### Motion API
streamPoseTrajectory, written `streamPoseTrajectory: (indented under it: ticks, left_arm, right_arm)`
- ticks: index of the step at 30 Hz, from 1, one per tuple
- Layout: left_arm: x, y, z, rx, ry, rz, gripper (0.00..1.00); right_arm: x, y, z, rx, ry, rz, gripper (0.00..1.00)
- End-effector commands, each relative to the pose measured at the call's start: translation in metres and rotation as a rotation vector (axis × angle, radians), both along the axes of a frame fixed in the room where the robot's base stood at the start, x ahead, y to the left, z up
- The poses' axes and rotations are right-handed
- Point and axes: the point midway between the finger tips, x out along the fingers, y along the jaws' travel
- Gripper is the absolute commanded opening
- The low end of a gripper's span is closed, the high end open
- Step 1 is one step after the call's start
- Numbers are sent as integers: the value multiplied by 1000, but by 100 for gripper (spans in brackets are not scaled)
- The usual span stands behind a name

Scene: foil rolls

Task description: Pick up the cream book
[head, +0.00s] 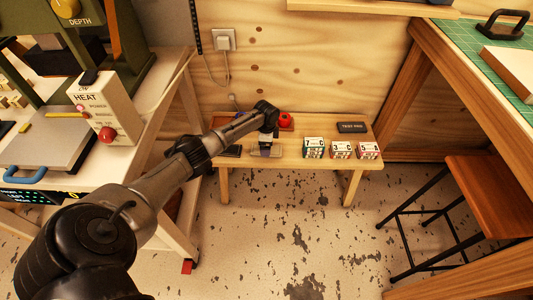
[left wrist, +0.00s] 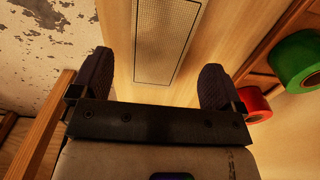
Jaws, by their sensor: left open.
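A thick pale book-like block (head: 510,66) lies on the green mat at the far right of the head view; it looks cream or white, and its right part is cut off by the frame. My left gripper (head: 266,146) is far from it, down over the low wooden bench. In the left wrist view my left gripper (left wrist: 157,70) is open and empty. A flat speckled beige panel with a dark border (left wrist: 168,40) lies beyond and between its fingers; I cannot tell whether they touch it. My right gripper is not in view.
The low bench (head: 300,160) holds several labelled boxes (head: 341,149), a dark TEST PAD sign (head: 352,127) and a red roll (head: 286,121). A green roll (left wrist: 298,58) stands near the gripper. A heat press (head: 105,110) is at left, a stool (head: 485,190) at right.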

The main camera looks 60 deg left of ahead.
Motion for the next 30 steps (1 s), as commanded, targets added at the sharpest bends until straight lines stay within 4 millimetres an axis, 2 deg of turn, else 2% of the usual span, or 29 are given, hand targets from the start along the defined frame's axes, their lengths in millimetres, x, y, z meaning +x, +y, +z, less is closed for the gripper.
streamPoseTrajectory:
  ticks: [1,6,14,30]
  left_arm:
    - [0,-1,-12,0,0,-1,94]
    - [0,-2,-30,1,1,-1,94]
    - [0,-1,-30,1,1,-1,94]
    - [0,-1,-30,1,1,-1,44]
  right_arm:
    - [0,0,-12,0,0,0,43]
    - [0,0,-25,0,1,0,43]
    - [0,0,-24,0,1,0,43]
    - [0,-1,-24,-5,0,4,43]
